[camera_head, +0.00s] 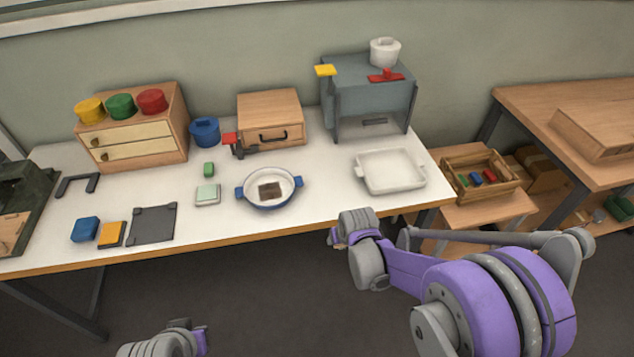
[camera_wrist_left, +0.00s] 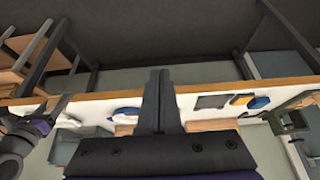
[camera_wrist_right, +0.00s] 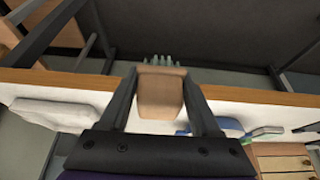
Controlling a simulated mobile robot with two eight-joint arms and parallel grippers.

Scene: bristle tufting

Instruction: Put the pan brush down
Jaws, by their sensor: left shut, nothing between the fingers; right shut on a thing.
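The pan brush (camera_wrist_right: 161,95) is a tan wooden block with grey-green bristles at its far end. My right gripper (camera_wrist_right: 162,82) is shut on it, with a finger on either side. In the head view my right gripper (camera_head: 339,240) is in front of the table's front edge, and most of the brush is hidden there. The white pan (camera_head: 287,183) with blue handles stands on the table with a brown patch inside. My left gripper (camera_wrist_left: 162,78) is shut and empty; its arm shows at the bottom of the head view.
A white tray (camera_head: 390,185) stands at the table's right end. A green-white block (camera_head: 208,195), a dark flat plate (camera_head: 153,223) and blue and orange blocks lie left of the pan. Free white tabletop (camera_head: 325,190) shows between pan and tray. A wooden crate (camera_head: 505,188) stands to the right.

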